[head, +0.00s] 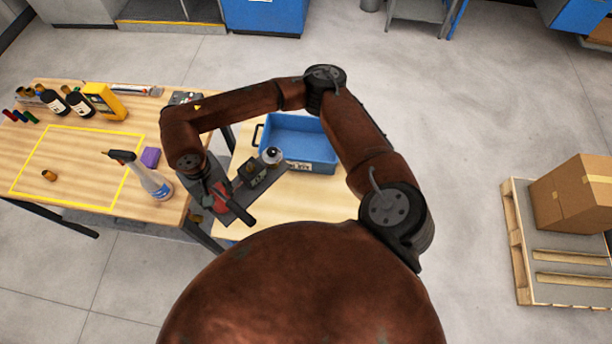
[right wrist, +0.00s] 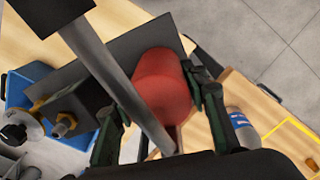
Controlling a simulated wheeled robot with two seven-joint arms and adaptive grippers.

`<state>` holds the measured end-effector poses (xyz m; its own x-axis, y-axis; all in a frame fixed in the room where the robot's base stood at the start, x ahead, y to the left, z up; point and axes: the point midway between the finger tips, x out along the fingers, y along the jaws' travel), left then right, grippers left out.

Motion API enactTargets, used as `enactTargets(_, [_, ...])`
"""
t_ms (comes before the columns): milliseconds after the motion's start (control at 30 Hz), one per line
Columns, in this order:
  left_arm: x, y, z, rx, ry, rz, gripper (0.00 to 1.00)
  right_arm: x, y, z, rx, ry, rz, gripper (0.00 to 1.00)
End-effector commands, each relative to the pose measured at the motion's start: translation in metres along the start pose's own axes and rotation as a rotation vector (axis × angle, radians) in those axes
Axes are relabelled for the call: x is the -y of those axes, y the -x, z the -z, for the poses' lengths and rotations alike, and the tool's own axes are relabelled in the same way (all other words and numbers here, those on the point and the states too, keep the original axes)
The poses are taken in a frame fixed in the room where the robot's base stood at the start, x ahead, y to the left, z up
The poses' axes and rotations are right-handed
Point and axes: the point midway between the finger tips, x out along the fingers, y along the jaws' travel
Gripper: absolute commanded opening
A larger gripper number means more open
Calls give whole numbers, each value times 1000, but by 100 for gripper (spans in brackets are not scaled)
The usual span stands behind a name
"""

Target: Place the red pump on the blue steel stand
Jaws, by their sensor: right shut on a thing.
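The red pump (head: 221,198) has a red cylindrical body, a dark plate, a dark block and a brass fitting. In the right wrist view its red body (right wrist: 165,88) sits between the two fingers of my right gripper (right wrist: 160,122). My right gripper (head: 213,191) is shut on the pump, over the gap near the right edge of the wooden workbench. Its fingers are partly hidden in the head view. A blue-legged grey stand (head: 418,10) is cut off at the top edge; I cannot tell whether it is the blue steel stand. My left gripper is out of view.
A blue bin (head: 300,141) stands on a light wooden table just right of the pump. A pallet (head: 522,240) with a carton (head: 575,192) is at right. The floor between is clear.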

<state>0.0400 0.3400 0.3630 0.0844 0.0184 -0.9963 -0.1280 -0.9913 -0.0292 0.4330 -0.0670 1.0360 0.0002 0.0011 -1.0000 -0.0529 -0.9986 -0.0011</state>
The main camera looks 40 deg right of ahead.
Motion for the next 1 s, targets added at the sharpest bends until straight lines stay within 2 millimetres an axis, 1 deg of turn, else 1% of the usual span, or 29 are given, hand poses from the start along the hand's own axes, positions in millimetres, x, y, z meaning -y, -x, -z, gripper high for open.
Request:
enactTargets(33, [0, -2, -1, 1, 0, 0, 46, 2, -5, 4, 1, -43, 3, 0])
enactTargets(167, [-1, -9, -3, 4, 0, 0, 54, 4, -29, 18, 5, -232, 6, 0])
enactTargets(267, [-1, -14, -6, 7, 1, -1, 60, 4, -51, 31, 7, -413, 6, 0])
enactTargets(400, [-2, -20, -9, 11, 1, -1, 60, 2, -80, 46, 11, -649, 1, 0])
enactTargets(533, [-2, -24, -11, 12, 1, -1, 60, -1, -102, 57, 11, -820, -6, 0])
enactTargets(600, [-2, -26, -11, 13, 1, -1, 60, -2, -110, 60, 12, -884, -10, 0])
enactTargets(700, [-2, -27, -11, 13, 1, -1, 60, -3, -116, 63, 10, -943, -13, 0])
enactTargets(900, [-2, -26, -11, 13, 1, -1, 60, -5, -119, 65, 9, -972, -15, 0])
enactTargets(1000, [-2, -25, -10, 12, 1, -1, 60, -11, -122, 62, 10, -971, -17, 0])
